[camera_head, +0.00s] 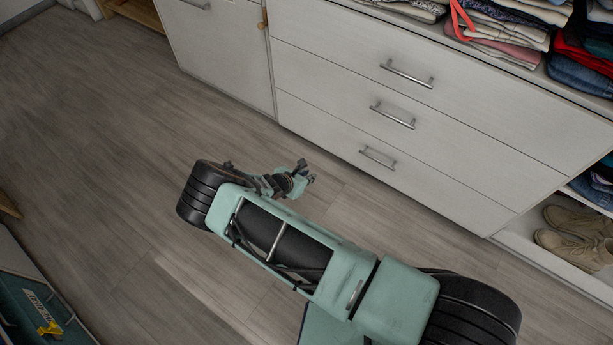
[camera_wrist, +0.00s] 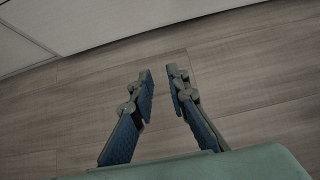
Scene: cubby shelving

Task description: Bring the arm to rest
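My arm (camera_head: 290,238) is pale green with black joints and reaches over the wood floor in the head view. My gripper (camera_head: 306,172) is at the far end of the arm, small and partly hidden by the arm's own links. In the wrist view my gripper (camera_wrist: 160,76) shows two blue-padded fingers with a narrow gap between their tips. It is partly open and empty, with bare floor beyond it. Nothing touches the fingers.
A white drawer unit (camera_head: 425,105) with metal handles stands on the right, with folded clothes (camera_head: 500,30) above. A pair of tan shoes (camera_head: 575,240) sits in a low cubby at the right. The floor (camera_head: 100,150) at left is clear.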

